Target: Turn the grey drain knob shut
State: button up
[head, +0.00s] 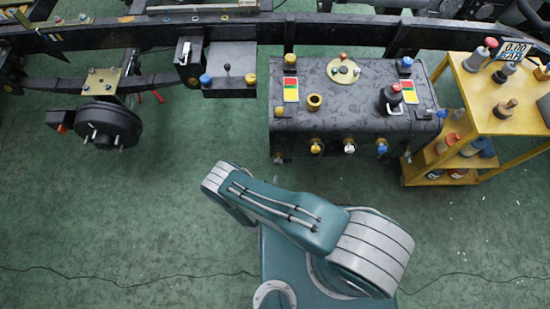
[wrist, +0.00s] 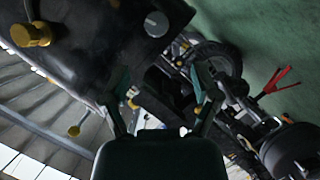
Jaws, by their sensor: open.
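In the head view, a pale grey knob (head: 349,148) sits low on the front of the dark tank (head: 340,115), between a yellow knob (head: 316,147) and a blue knob (head: 382,147). In the wrist view, a round grey knob (wrist: 156,24) shows on a dark body at the top; I cannot tell if it is the same one. My gripper (wrist: 160,84) is open and empty in the wrist view, with the grey knob beyond and above its fingertips. My arm shows in the head view, but the gripper is hidden there.
A yellow cart (head: 505,115) with bottles stands right of the tank. A black wheel hub (head: 107,125) hangs at the left, and red-handled pliers (wrist: 277,80) lie near it. A dark chassis rail (head: 240,28) runs behind. Green floor (head: 180,170) is open in front.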

aim_at(277, 164)
jog(key=x, duration=1.1)
jog(key=shift+s+d, duration=0.1)
jog(key=shift+d, duration=0.15)
grip_shut()
